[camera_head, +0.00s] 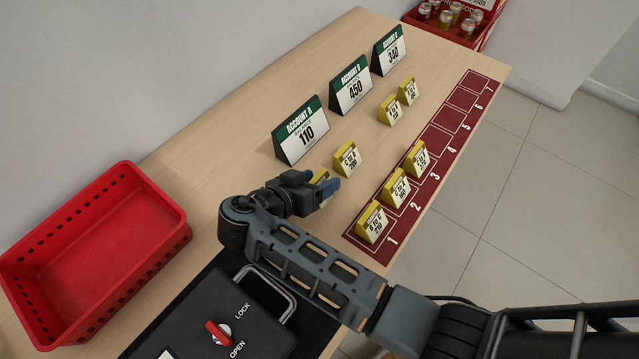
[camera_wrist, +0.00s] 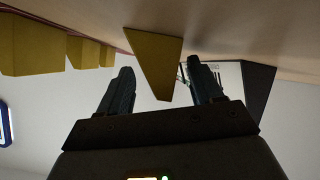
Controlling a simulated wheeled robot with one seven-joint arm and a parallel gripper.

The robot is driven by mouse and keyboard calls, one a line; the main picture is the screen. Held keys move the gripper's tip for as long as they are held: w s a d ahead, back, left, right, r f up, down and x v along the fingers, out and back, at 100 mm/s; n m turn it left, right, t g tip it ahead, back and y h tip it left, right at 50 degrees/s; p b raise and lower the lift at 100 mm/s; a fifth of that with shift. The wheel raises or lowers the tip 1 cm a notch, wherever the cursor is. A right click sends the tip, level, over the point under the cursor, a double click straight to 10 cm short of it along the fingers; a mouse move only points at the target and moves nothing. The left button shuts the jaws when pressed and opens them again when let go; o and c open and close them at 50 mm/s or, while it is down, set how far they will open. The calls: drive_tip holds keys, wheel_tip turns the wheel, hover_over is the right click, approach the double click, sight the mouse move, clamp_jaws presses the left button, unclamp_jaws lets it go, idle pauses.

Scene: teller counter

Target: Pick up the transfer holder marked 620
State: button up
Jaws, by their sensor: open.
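Several small yellow tent-shaped transfer holders with white labels stand on the counter. I cannot read 620 on any of them. One yellow holder (camera_head: 321,175) is mostly hidden behind my gripper (camera_head: 328,191), its label out of sight. In the wrist view, a yellow holder (camera_wrist: 153,55) shows edge-on between the two fingers of my gripper (camera_wrist: 160,68). The fingers are open and spread to either side of it; I cannot tell whether they touch it. Another holder (camera_head: 347,158) stands just beyond my gripper, to the right.
Account signs 110 (camera_head: 302,133), 450 (camera_head: 351,86) and 340 (camera_head: 389,52) stand along the back. A maroon numbered strip (camera_head: 439,140) carries three holders at slots 1 to 3; its farther slots are empty. A red basket (camera_head: 95,250) and a black lock box (camera_head: 225,315) are at left.

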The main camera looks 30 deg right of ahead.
drive_tip(key=shift+d, duration=0.1)
drive_tip(key=c, duration=1.1)
